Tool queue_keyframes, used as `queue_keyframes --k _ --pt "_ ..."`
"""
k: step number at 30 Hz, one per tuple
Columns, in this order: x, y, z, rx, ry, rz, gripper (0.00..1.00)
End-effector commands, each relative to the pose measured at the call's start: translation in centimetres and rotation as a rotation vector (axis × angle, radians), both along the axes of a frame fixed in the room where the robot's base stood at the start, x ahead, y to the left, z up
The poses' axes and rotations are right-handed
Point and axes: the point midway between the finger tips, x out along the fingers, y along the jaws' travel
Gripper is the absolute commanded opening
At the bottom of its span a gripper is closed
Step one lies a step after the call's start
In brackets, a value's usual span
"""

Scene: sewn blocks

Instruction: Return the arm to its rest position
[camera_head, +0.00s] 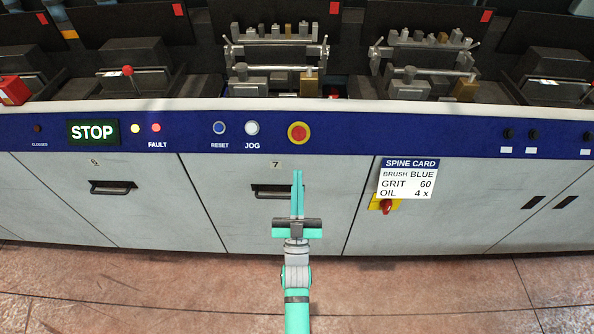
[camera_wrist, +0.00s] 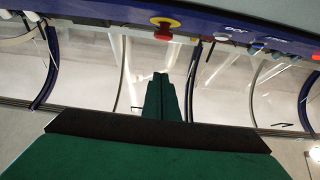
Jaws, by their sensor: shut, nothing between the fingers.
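My gripper (camera_head: 297,174) is teal with two long slim fingers. In the head view it is in the middle, in front of the cabinet door marked 7 (camera_head: 240,215), with its fingers together and nothing between them. My teal arm runs from the bottom edge up to it. In the wrist view my gripper (camera_wrist: 162,76) shows dark green fingers side by side, below a red and yellow stop button (camera_wrist: 165,22). I cannot tell how far the fingertips are from the cabinet front.
A blue control panel (camera_head: 350,133) runs across the machine, with the red and yellow button (camera_head: 298,132) above my fingertips. A spine card (camera_head: 408,179) hangs at the right, over a red and yellow switch (camera_head: 386,205). The brown floor (camera_head: 150,300) in front is clear.

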Motion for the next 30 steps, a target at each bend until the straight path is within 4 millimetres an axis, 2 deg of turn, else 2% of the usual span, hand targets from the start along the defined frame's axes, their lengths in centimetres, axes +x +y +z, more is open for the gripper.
queue_keyframes --k 17,20,23,30 --pt "-0.2 0.3 -0.1 -0.001 0.0 0.006 0.0" --pt "-0.8 0.0 -0.7 -0.004 0.016 0.003 0.0" --pt "-2.6 -0.6 -2.2 -0.013 0.057 -0.002 0.0" --pt "-9.7 -2.3 -6.9 -0.041 0.22 -0.013 0.0"
